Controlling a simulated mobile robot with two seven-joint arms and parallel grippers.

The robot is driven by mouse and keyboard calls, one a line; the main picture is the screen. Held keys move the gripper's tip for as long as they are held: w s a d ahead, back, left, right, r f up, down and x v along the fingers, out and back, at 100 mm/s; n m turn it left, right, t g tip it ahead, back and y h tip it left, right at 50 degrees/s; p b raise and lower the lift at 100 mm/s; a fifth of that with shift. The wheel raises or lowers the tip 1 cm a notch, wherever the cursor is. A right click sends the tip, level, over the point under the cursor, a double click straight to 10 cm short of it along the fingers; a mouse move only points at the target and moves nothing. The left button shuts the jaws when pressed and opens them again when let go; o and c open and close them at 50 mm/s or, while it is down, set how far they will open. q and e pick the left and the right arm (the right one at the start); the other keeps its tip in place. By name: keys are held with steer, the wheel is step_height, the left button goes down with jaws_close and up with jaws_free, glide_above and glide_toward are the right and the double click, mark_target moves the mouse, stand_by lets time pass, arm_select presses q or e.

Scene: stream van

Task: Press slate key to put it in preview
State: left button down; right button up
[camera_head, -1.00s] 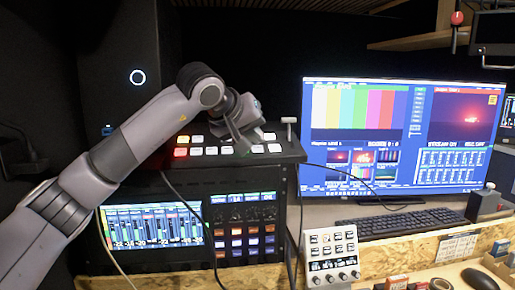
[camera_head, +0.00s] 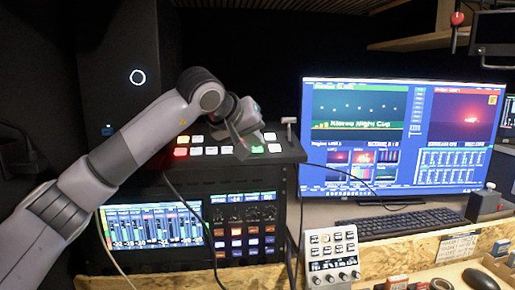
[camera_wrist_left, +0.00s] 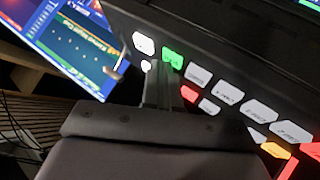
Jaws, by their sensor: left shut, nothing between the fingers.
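The switcher panel (camera_head: 290,153) sits on top of the equipment rack, with rows of white keys, a few lit red or orange. One key (camera_head: 258,149) glows green; it also shows in the left wrist view (camera_wrist_left: 172,56). I cannot read the key labels well enough to pick out the slate key by name. My left gripper (camera_head: 242,152) is shut and empty, pointing down at the panel beside the green key. In the left wrist view its fingertips (camera_wrist_left: 164,68) lie just at the green key's near edge; I cannot tell whether they touch. My right gripper is not in view.
A T-shaped lever (camera_head: 289,122) stands at the panel's right. A keyboard (camera_head: 412,222) and small control box (camera_head: 332,255) are lower right.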

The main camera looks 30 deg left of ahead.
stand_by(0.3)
arm_select(q)
steer(key=shift+s+d+r+p, duration=0.1)
steer(key=shift+s+r+p, duration=0.1)
steer(key=shift+r+p, duration=0.6)
steer(key=r+p, duration=0.2)
steer(key=r, duration=0.1)
steer(key=shift+s+d, duration=0.2)
steer(key=shift+s+d+r+p, duration=0.1)
steer(key=shift+s+r+p, duration=0.05)
steer(key=shift+r+p, duration=0.3)
steer(key=shift+s+d+r+p, duration=0.1)
steer(key=shift+r+p, duration=0.25)
steer(key=shift+r, duration=0.1)
